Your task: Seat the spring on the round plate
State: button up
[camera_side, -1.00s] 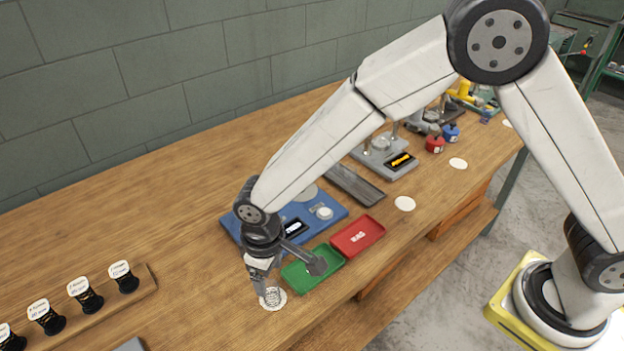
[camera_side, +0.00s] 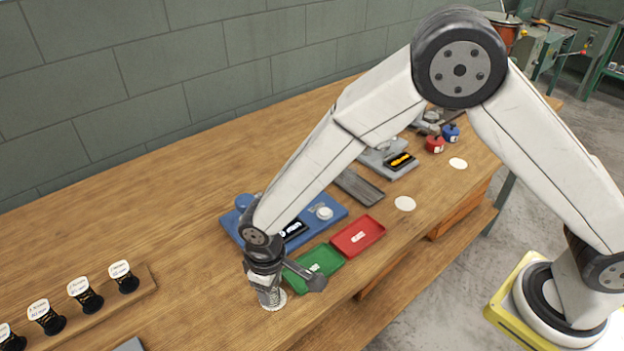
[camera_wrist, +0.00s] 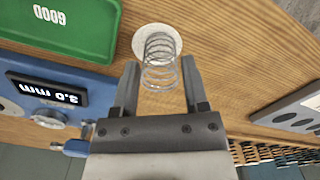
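The wire coil spring (camera_wrist: 160,62) stands on a white paper-like disc (camera_wrist: 138,40) on the bench in the wrist view. My gripper (camera_wrist: 160,68) is open, with one finger on each side of the spring and small gaps showing. In the side view my gripper (camera_side: 268,290) is low over the same disc (camera_side: 281,302) and mostly hides the spring. The blue device (camera_side: 331,227) with a display stands behind the gripper.
A green tray (camera_side: 322,258) and a red tray (camera_side: 372,235) lie just right of my gripper. A grey slab (camera_wrist: 300,108) is at the wrist view's right. The bench between rack and gripper is clear.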

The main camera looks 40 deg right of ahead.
jog(key=c, duration=0.5)
jog(key=shift+o, duration=0.2)
jog(key=shift+r, duration=0.85)
jog(key=shift+r, duration=0.95)
jog(key=shift+r, duration=0.1)
